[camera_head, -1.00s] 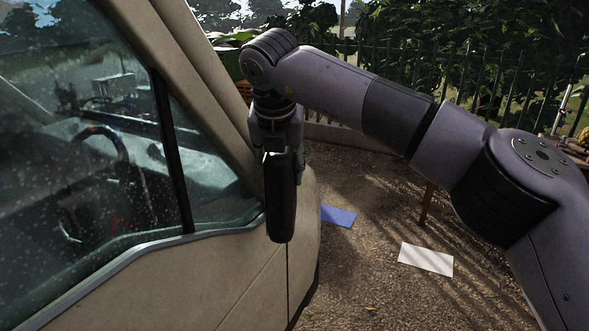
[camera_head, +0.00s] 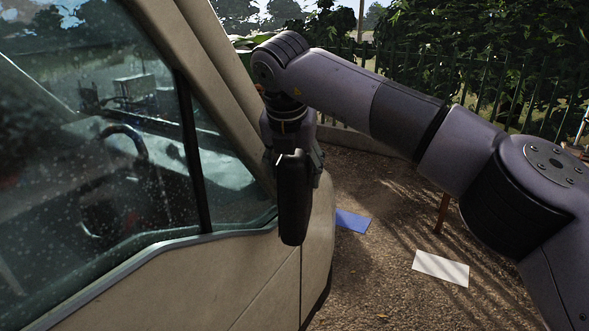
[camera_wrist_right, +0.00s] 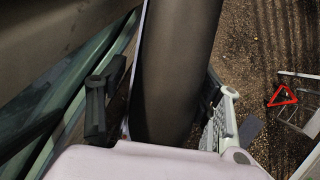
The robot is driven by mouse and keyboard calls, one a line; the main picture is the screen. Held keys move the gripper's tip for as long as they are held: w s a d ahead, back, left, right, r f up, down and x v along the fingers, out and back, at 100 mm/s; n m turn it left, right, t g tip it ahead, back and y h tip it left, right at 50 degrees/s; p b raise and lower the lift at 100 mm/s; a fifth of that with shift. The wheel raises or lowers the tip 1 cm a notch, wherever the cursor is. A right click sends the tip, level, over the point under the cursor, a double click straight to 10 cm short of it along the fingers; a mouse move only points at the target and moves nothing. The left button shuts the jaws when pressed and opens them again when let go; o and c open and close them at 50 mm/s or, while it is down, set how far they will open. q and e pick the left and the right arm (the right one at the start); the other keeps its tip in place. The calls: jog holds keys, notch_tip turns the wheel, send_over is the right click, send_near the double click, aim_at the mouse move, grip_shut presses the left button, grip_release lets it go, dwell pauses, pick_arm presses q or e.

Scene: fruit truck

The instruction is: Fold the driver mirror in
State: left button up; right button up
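The driver mirror (camera_head: 293,212) is a tall black housing at the front corner of the beige van's door, beside the side window. It is seen nearly edge-on in the head view. My right gripper (camera_head: 291,157) points down over the mirror's upper part, and its fingers are partly hidden there. In the right wrist view the mirror (camera_wrist_right: 178,70) rises between the two fingers of my right gripper (camera_wrist_right: 158,108). The fingers stand wide apart, one on each side, with a narrow gap at the left one. My left gripper is out of view.
The van door (camera_head: 215,285) and side window (camera_head: 95,180) fill the left. Gravel ground (camera_head: 375,270) lies open to the right, with a blue sheet (camera_head: 352,220) and a white sheet (camera_head: 441,267). A red warning triangle (camera_wrist_right: 282,96) shows in the wrist view.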

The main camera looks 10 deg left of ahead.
jog(key=shift+d+r, duration=0.1)
jog(key=v, duration=1.1)
jog(key=shift+s+r, duration=0.15)
jog(key=shift+r, duration=0.2)
